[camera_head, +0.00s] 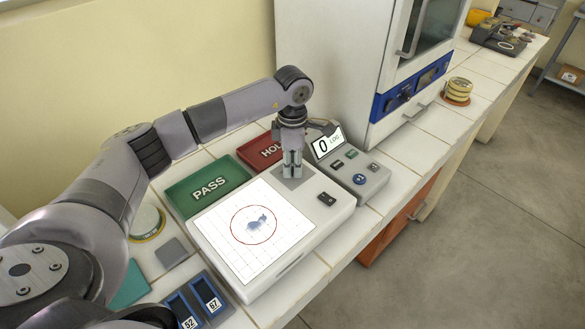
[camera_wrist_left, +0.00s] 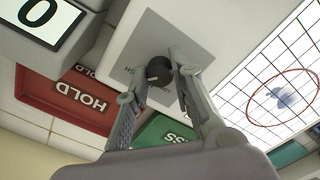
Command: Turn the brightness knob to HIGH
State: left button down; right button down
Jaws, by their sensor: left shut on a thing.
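The brightness knob (camera_wrist_left: 159,70) is a small dark round knob with a light mark. It sits on a grey square panel (camera_wrist_left: 185,33) of the white light box (camera_head: 315,232). My left gripper (camera_wrist_left: 160,73) points down at the panel and is shut on the knob, one finger on each side. In the head view my left gripper (camera_head: 291,172) stands over the panel and hides the knob. My right gripper is not in view.
A counter device with a "0" display (camera_head: 327,143) stands just right of the gripper. The green PASS tray (camera_head: 182,199) and red HOLD tray (camera_head: 252,160) lie behind the light box. A white incubator (camera_head: 330,55) rises at the back. Numbered blue holders (camera_head: 206,294) stand in front.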

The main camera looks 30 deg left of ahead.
aim_at(293, 167)
pick_arm(q)
jog(key=shift+r+m, duration=0.1)
jog(key=shift+m, duration=0.2)
dwell(0.4)
jog(key=c, duration=1.4)
grip_release()
notch_tip(293, 167, up, 12)
